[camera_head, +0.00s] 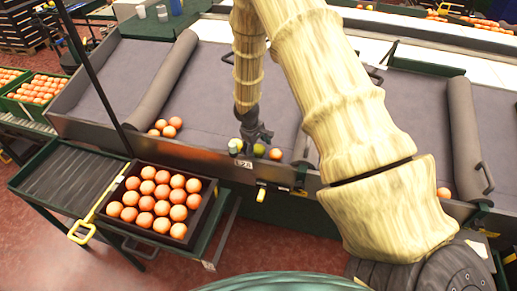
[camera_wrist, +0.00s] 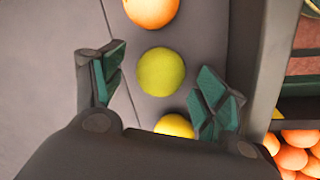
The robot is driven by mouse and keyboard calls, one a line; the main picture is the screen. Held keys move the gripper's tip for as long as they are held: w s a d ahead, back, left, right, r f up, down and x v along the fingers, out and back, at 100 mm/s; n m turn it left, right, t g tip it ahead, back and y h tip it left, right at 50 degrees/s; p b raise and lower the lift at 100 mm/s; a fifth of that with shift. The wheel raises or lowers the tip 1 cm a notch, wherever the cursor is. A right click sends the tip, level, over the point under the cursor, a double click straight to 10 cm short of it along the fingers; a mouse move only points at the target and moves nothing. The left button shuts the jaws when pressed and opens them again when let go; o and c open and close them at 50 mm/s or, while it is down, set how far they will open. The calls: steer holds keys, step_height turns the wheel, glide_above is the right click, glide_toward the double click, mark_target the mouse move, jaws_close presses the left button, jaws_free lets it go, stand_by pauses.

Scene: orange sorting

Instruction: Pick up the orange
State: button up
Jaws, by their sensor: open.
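An orange (camera_head: 275,153) lies on the grey sorting table against its front wall, just right of my gripper (camera_head: 254,140). A yellow-green fruit (camera_head: 259,150) and a yellow fruit (camera_head: 236,145) lie beside it, partly hidden by my gripper. In the wrist view, my gripper (camera_wrist: 162,78) is open, with the yellow-green fruit (camera_wrist: 161,72) between its two fingers. The orange (camera_wrist: 152,10) is beyond the fingers, cut by the top edge. The yellow fruit (camera_wrist: 175,125) is partly covered by the gripper body.
Three more oranges (camera_head: 166,127) sit together further left on the table. A dark crate (camera_head: 207,212) full of oranges stands on a cart in front; some show in the wrist view (camera_wrist: 294,157). A single orange (camera_head: 443,192) lies far right. Grey padded dividers (camera_head: 166,80) separate the table sections.

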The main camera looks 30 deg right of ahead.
steer(key=shift+x, duration=0.75)
steer(key=c, duration=1.2)
steer(key=shift+o, duration=0.2)
steer(key=shift+r, duration=0.2)
